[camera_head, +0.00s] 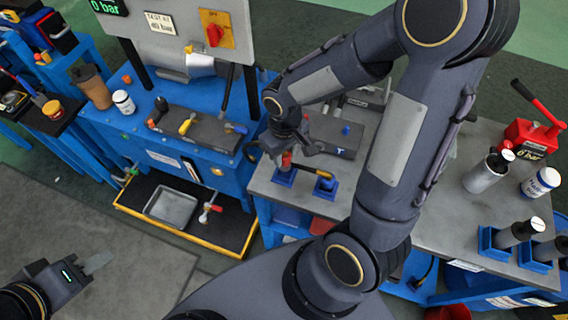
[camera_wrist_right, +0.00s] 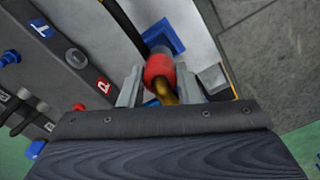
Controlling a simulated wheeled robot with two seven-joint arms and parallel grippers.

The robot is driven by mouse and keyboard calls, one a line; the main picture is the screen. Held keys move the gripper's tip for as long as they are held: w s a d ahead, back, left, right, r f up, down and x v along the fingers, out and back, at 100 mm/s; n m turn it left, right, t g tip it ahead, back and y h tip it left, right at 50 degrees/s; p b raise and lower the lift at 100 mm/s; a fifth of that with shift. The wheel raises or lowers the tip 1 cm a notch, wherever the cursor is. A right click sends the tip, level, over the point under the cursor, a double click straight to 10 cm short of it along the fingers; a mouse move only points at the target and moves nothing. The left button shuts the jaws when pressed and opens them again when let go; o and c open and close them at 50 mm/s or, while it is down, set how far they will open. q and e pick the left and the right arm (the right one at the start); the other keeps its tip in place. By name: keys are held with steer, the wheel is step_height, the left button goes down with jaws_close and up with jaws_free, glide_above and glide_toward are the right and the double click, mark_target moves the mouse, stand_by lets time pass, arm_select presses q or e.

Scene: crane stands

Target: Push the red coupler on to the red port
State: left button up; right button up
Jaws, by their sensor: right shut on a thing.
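The red coupler (camera_wrist_right: 158,68) with its brass end (camera_wrist_right: 166,94) is between the fingers of my right gripper (camera_wrist_right: 158,84), which is shut on it. In the head view the red coupler (camera_head: 286,161) stands over a blue holder (camera_head: 284,178) on the grey bench; whether it is clear of the holder I cannot tell. A grey block with a red label (camera_wrist_right: 103,85) and a blue T label lies beside it in the wrist view. A small red fitting (camera_wrist_right: 79,107) on that block may be the red port. My left gripper (camera_head: 98,262) is low at the left, away from everything; its opening is unclear.
A blue bench (camera_head: 150,133) with a valve block and gauge panel is at the left. A red hand pump (camera_head: 530,137), a metal can and bottles stand on the right.

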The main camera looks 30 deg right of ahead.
steer(key=shift+r, duration=0.25)
steer(key=shift+w+d+r+p, duration=0.2)
steer(key=shift+r+p, duration=0.05)
steer(key=shift+p, duration=0.05)
steer(key=w+d+r+p, duration=0.9)
steer(key=w+d, duration=0.1)
steer(key=d, duration=0.3)
steer(key=f+b, duration=0.2)
steer(key=f, duration=0.1)
steer(key=f+b, duration=0.2)
steer(key=shift+a, duration=0.3)
steer(key=shift+f+b, duration=0.45)
steer(key=shift+f, duration=0.1)
steer(key=shift+f+b, duration=1.2)
steer(key=shift+f, duration=0.25)
steer(key=o, duration=1.1)
